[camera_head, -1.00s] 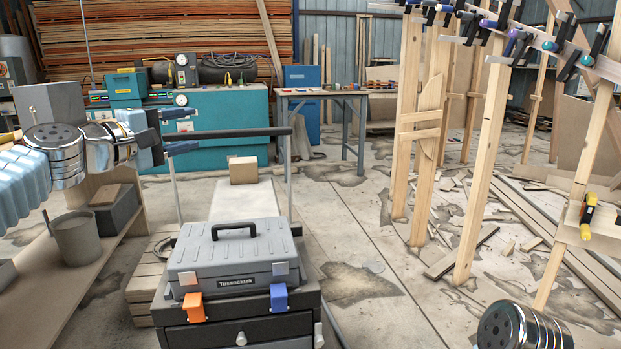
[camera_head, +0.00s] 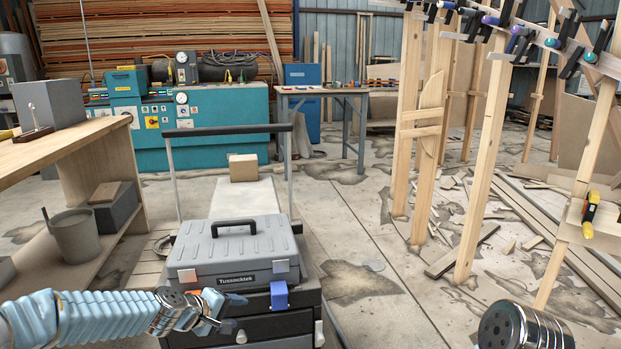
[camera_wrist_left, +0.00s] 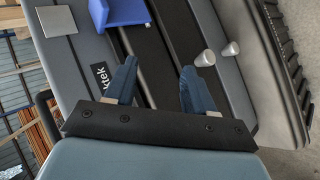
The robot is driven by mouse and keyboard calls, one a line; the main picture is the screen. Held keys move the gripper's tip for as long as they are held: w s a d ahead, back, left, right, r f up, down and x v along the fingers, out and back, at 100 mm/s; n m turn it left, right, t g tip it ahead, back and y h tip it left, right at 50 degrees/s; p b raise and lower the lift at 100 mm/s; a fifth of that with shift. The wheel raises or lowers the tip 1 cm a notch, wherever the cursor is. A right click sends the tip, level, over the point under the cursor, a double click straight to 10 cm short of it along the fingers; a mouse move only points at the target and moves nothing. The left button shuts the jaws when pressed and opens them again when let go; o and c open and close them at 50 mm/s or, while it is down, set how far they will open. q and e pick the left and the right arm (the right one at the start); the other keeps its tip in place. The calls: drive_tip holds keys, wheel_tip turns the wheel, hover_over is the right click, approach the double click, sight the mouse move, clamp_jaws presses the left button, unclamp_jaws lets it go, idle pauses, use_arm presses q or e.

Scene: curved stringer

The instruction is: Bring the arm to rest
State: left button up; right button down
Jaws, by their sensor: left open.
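My left arm comes in low from the left in the head view. Its gripper (camera_head: 234,312) is in front of the dark drawers of the tool cart, below the grey toolbox (camera_head: 232,248). In the left wrist view the two blue fingers (camera_wrist_left: 157,88) are spread apart with nothing between them. I cannot tell whether the fingers touch the cart. My right gripper does not show; only a metal arm part is at the lower right of the head view.
A wooden workbench (camera_head: 60,150) with a bucket (camera_head: 76,236) on its shelf stands at the left. Wooden posts (camera_head: 481,165) with clamps stand at the right among scattered offcuts. The concrete floor (camera_head: 385,290) between cart and posts is mostly clear.

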use_arm(q)
drive_tip(key=s+d+f+m+g, duration=0.1)
drive_tip(key=s+d+f, duration=0.1)
drive_tip(key=s+f, duration=0.35)
drive_tip(key=s+d+f+m+g, duration=0.1)
drive_tip(key=s+d+f+g, duration=0.1)
drive_tip(key=f, duration=0.6)
drive_tip(key=s+d+f+m+g, duration=0.1)
drive_tip(key=s+f+m+g, duration=0.1)
drive_tip(key=s+f, duration=0.5)
drive_tip(key=s+d+f+m+g+y, duration=0.1)
drive_tip(key=s+f+m, duration=0.3)
drive_tip(key=s, duration=1.3)
wheel_tip(320, 180, down, 4)
drive_tip(key=shift+d+f+g+y+b, duration=0.15)
drive_tip(key=shift+d+g+y+b, duration=0.2)
drive_tip(key=shift+d+g, duration=0.45)
drive_tip(key=shift+w+a, duration=0.1)
drive_tip(key=shift+a, duration=0.05)
